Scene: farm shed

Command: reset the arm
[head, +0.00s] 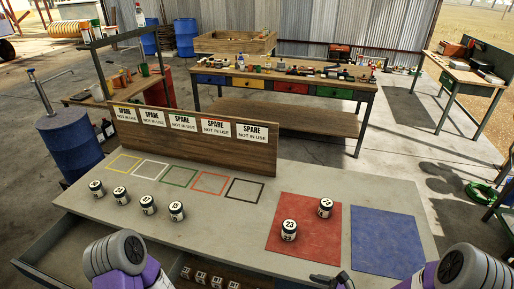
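My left arm (118,258) comes in at the bottom left, grey and purple. Its gripper is outside the picture. My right arm (470,268) comes in at the bottom right. A dark part at the bottom edge (332,282) looks like a piece of my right gripper; its fingers are cut off, so I cannot tell whether it is open or shut. No held object shows at either arm. The workbench (330,190) lies in front of me.
Several black-and-white numbered jars (148,205) stand at the bench's left. Two more (289,230) stand on a red mat (305,210); the blue mat (385,240) is empty. A board with SPARE labels (190,140) rises behind empty coloured outlines. An open drawer (60,245) is front left.

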